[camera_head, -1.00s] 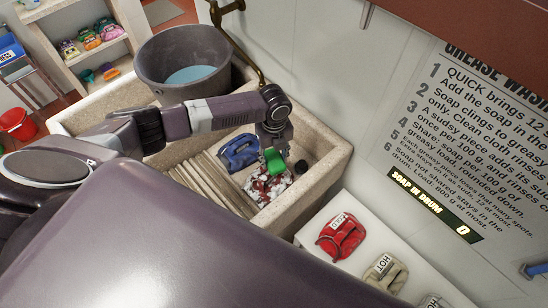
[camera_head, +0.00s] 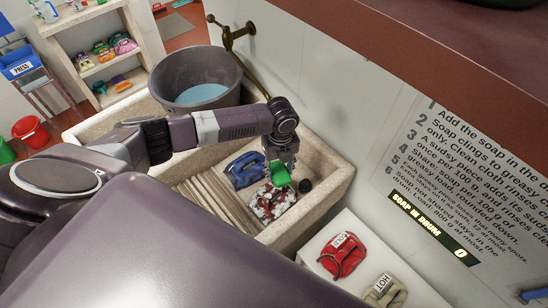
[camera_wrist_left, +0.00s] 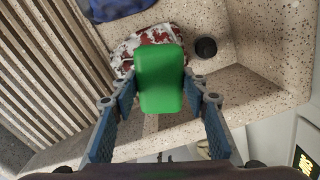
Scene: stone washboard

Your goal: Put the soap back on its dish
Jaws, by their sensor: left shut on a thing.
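The green soap bar (camera_head: 279,174) is held in my left gripper (camera_head: 281,158), above the right end of the stone basin. In the left wrist view the soap (camera_wrist_left: 160,80) sits between the two blue-padded fingers of my left gripper (camera_wrist_left: 160,92), which is shut on it. I cannot make out a soap dish for certain in these views. My right gripper is not in view.
The stone basin (camera_head: 325,190) has a ribbed washboard (camera_head: 212,194), a blue cloth (camera_head: 244,171) and a small black round thing (camera_head: 305,186) in it. A grey bucket of water (camera_head: 180,75) stands at its back end. Red (camera_head: 342,255) and beige (camera_head: 385,291) bundles lie on a white surface to the right.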

